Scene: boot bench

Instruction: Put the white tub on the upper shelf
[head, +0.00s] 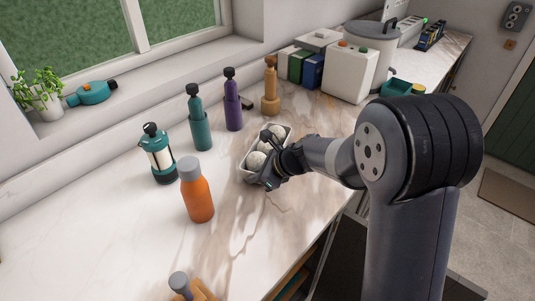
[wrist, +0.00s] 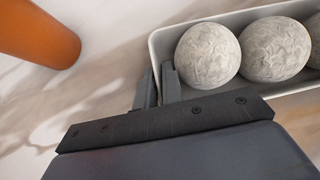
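The white tub (head: 246,177) is a long open box on the marble counter, holding several pale round balls. In the wrist view the tub (wrist: 169,48) fills the upper right, with the balls inside. My gripper (head: 268,178) is at the tub's near end. In the wrist view its two fingers (wrist: 158,88) stand close together on either side of the tub's end wall, one inside and one outside. They appear shut on that wall. The tub looks to rest on the counter. I cannot make out the upper shelf clearly; an open space shows below the counter's front edge.
An orange bottle (head: 198,195) stands left of the tub, also in the wrist view (wrist: 38,35). A teal lantern-like press (head: 158,155), teal bottle (head: 199,120), purple bottle (head: 232,103) and tan bottle (head: 270,88) stand behind. A white bin (head: 349,73) is farther back.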

